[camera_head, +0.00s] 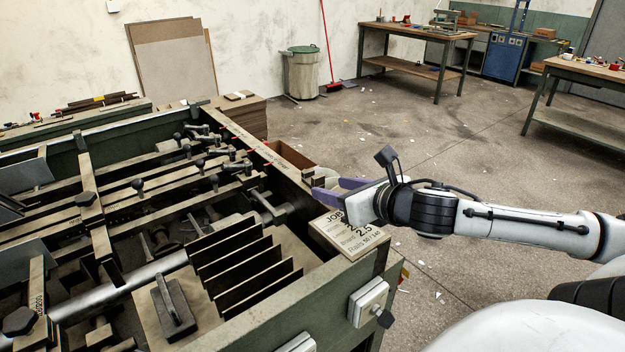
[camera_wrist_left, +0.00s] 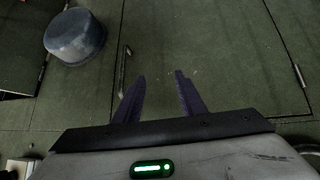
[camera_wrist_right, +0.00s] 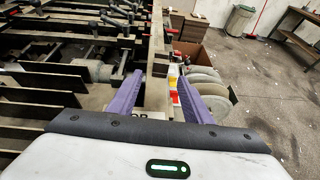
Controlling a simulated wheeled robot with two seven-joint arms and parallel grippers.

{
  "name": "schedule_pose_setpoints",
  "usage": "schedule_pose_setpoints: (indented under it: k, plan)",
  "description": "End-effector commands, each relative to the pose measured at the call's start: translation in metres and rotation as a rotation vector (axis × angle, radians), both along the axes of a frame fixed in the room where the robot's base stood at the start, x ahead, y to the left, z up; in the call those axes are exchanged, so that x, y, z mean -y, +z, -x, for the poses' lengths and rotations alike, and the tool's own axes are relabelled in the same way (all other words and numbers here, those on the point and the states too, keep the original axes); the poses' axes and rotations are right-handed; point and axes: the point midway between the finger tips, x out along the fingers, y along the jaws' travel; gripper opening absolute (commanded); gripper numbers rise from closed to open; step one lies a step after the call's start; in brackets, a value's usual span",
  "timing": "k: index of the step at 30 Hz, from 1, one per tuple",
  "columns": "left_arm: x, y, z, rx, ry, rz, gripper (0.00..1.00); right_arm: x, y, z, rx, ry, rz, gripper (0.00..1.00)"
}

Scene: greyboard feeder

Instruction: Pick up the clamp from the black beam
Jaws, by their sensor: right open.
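Several clamp-like fittings with dark knobs sit on the dark beams of the feeder in the head view, among them one at the near side (camera_head: 138,186) and one farther back (camera_head: 200,165). I cannot tell which is the task's clamp. Dark beams and fittings also show at the upper left of the right wrist view (camera_wrist_right: 118,22). My right gripper (camera_head: 328,188) is open and empty over the feeder's right edge, to the right of these fittings; its purple fingers also show in the right wrist view (camera_wrist_right: 160,80). My left gripper (camera_wrist_left: 153,78) is open and empty, facing a green panel.
A job sign (camera_head: 350,236) lies on the feeder's near right corner, close below my right gripper. Upright dark plates (camera_head: 240,262) stand inside the feeder. An open cardboard box (camera_head: 290,155) stands beyond its right edge. A grey round container (camera_wrist_left: 75,36) shows near my left gripper.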

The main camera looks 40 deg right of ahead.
Motion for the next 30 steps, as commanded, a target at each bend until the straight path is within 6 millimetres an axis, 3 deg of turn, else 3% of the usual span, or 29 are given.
schedule_pose_setpoints:
  k: [8,12,23,30]
  plan:
    - [0.000,-0.002,0.000,0.000,0.000,0.000,0.37,0.005,-0.003,-0.032,0.003,0.003,0.007,0.45]
    - [0.000,-0.015,-0.003,0.007,0.000,0.001,0.37,0.007,-0.014,-0.045,0.001,0.003,0.005,0.45]
    - [0.000,-0.014,-0.009,0.017,0.000,0.001,0.37,0.009,-0.013,-0.050,0.000,-0.001,0.001,0.45]
    - [0.000,-0.015,-0.007,0.014,0.000,0.001,0.37,0.009,-0.013,-0.050,0.000,0.000,0.001,0.07]
